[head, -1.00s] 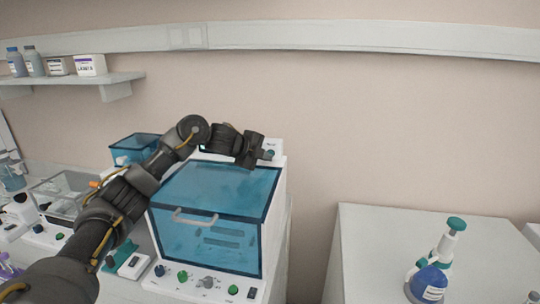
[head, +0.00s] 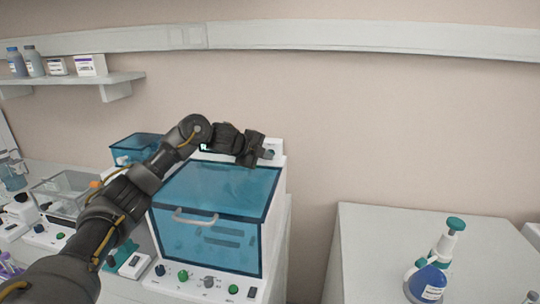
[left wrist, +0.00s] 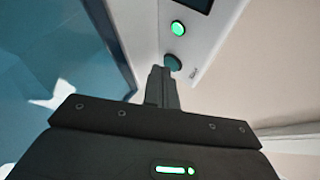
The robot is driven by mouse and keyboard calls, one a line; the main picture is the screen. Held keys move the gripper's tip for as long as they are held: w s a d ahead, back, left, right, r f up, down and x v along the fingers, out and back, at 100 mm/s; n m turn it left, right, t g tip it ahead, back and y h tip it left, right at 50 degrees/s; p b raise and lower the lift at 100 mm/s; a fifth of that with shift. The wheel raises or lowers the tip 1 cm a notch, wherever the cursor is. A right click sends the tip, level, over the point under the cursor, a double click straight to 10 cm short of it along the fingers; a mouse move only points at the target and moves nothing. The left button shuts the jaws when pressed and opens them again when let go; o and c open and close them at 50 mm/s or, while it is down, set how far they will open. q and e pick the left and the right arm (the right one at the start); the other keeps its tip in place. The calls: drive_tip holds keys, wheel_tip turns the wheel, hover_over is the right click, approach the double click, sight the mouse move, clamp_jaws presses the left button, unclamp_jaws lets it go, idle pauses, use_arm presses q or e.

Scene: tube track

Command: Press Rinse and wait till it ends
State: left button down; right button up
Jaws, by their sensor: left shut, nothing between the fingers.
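A white machine with a blue see-through lid (head: 215,195) stands at the centre of the head view, its lid down. Its raised rear panel (head: 277,147) is partly hidden by my left arm. My left gripper (head: 250,160) is shut and empty in front of that panel. In the left wrist view, its fingertips (left wrist: 161,75) are right by a dark teal button (left wrist: 173,62); I cannot tell whether they touch. A lit green light (left wrist: 178,28) and a dark screen edge (left wrist: 200,4) show above the button. The small label beside it is too blurred to read. My right gripper is not in view.
Knobs and green buttons (head: 183,275) line the machine's front. Smaller lab devices (head: 62,190) stand to the left, under my left arm.

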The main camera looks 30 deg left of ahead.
sight(261, 175)
use_arm(q)
drive_tip(key=shift+s, duration=0.15)
drive_tip(key=shift+s+d, duration=0.15)
drive_tip(key=shift+s, duration=0.5)
drive_tip(key=shift+s+d+r+p, duration=0.1)
drive_tip(key=shift+s+d+p, duration=0.1)
drive_tip(key=shift+s, duration=0.4)
drive_tip(key=shift+s+d+f+p, duration=0.1)
drive_tip(key=shift+s+p, duration=0.15)
drive_tip(key=shift+s, duration=0.3)
drive_tip(key=shift+s+d+r+p, duration=0.1)
drive_tip(key=shift+s+d+p, duration=0.1)
drive_tip(key=shift+s, duration=0.4)
drive_tip(key=shift+s+d, duration=0.15)
drive_tip(key=shift+s, duration=0.5)
